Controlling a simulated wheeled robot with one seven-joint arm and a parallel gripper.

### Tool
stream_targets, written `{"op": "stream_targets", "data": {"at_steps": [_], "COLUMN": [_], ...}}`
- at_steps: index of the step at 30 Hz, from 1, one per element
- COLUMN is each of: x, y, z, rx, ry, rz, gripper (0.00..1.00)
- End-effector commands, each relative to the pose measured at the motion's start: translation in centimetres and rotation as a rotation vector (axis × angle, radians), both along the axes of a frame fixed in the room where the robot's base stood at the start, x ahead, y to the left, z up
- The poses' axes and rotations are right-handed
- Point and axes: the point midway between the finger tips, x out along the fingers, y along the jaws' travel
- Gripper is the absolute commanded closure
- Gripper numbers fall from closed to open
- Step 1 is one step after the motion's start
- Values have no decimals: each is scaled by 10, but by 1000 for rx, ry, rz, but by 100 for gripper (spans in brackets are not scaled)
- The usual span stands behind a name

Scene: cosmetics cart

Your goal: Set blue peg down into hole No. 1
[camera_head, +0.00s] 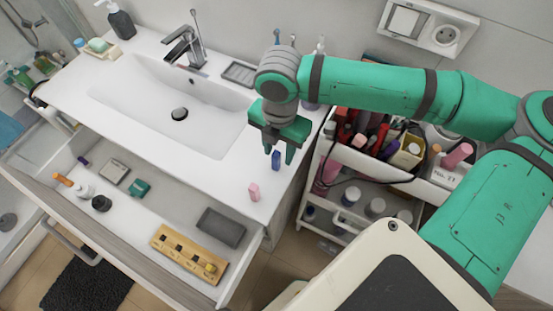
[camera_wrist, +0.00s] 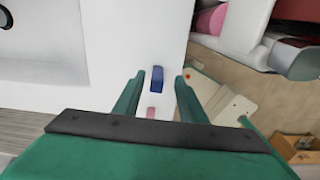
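The blue peg (camera_head: 276,160) stands on the white countertop near its right end. It also shows in the wrist view (camera_wrist: 157,78), lined up between the fingertips. My gripper (camera_head: 279,156) is open above the blue peg, fingers pointing down, with a gap on both sides of it. I cannot tell how far the fingertips are above it. A yellow block with several holes (camera_head: 188,253) lies in the open drawer below the counter. Its hole labels are too small to read, so I cannot tell which is No. 1. A yellow round piece (camera_head: 210,267) sits at its right end.
A pink peg (camera_head: 254,192) stands on the counter in front of the blue one. A dark grey box (camera_head: 221,227) lies in the drawer beside the block. A crowded cosmetics cart (camera_head: 345,217) stands to the right. The sink basin (camera_head: 140,100) is left.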

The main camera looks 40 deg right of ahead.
Motion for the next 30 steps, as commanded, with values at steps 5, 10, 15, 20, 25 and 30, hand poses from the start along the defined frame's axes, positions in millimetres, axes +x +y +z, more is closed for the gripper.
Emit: {"op": "stream_targets", "data": {"at_steps": [5,10,15,20,25,30], "x": [0,0,0,0,0,0], "y": [7,6,6,6,6,6], "z": [-25,-39,-41,-40,-40,-40], "rx": [0,1,0,0,0,0], "ry": [2,1,0,0,0,0], "rz": [1,0,0,0,0,0], "gripper": [62,62,62,82,100,100]}}
